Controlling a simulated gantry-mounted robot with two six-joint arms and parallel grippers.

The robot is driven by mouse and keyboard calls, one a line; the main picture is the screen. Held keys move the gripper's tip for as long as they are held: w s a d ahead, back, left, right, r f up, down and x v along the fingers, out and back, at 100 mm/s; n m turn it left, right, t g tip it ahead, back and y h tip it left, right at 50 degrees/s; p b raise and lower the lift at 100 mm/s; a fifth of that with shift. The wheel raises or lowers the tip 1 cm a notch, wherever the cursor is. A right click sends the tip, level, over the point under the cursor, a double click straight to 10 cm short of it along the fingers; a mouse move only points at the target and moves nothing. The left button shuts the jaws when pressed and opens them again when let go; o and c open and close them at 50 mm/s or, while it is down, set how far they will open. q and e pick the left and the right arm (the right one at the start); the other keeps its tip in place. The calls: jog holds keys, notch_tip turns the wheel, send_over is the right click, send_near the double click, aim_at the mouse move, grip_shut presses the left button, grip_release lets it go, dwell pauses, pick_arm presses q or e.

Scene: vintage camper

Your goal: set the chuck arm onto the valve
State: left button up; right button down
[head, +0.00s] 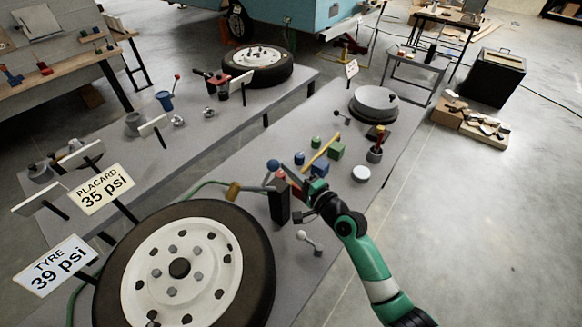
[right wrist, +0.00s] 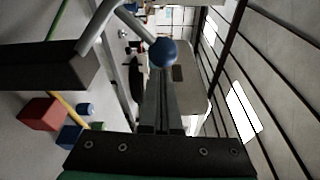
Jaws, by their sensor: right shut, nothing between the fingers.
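The chuck arm's grey rod (head: 255,187) runs left from a dark post (head: 279,203) to a brass-coloured head (head: 233,190) on a green hose. A blue ball knob (head: 273,164) stands above the post. In the right wrist view, the blue ball (right wrist: 163,52) sits on a bent grey rod (right wrist: 99,27), close to my fingertips. My right gripper (head: 296,178) is shut and empty, just right of the post top; its fingers show in the right wrist view (right wrist: 161,100). A wheel (head: 180,268) lies in front; I cannot make out the valve for certain. My left gripper is out of view.
A grey lever (head: 309,240) stands right of the wheel. Placards (head: 101,189) stand at left. A round grey plate (head: 374,103) is farther back.

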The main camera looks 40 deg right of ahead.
aim_at(260, 190)
jog(key=shift+a, duration=0.2)
jog(key=shift+s+a+f+n+t+y+b, duration=0.25)
jog(key=shift+a+f+n+b, duration=0.4)
jog(key=shift+a+n+b, duration=0.9)
jog(key=shift+s+a+f+n+t+y+b, duration=0.15)
jog(key=shift+a+f+n+t+b, duration=0.4)
jog(key=shift+a+n+b, duration=1)
jog(key=shift+s+a+f+n+t+y+b, duration=0.1)
jog(key=shift+s+a+f+n+t+b, duration=0.2)
jog(key=shift+a+f+n+b, duration=0.8)
jog(key=shift+a+r+n, duration=0.2)
jog(key=shift+r+n, duration=0.2)
jog(key=shift+n, duration=0.4)
jog(key=shift+r, duration=0.1)
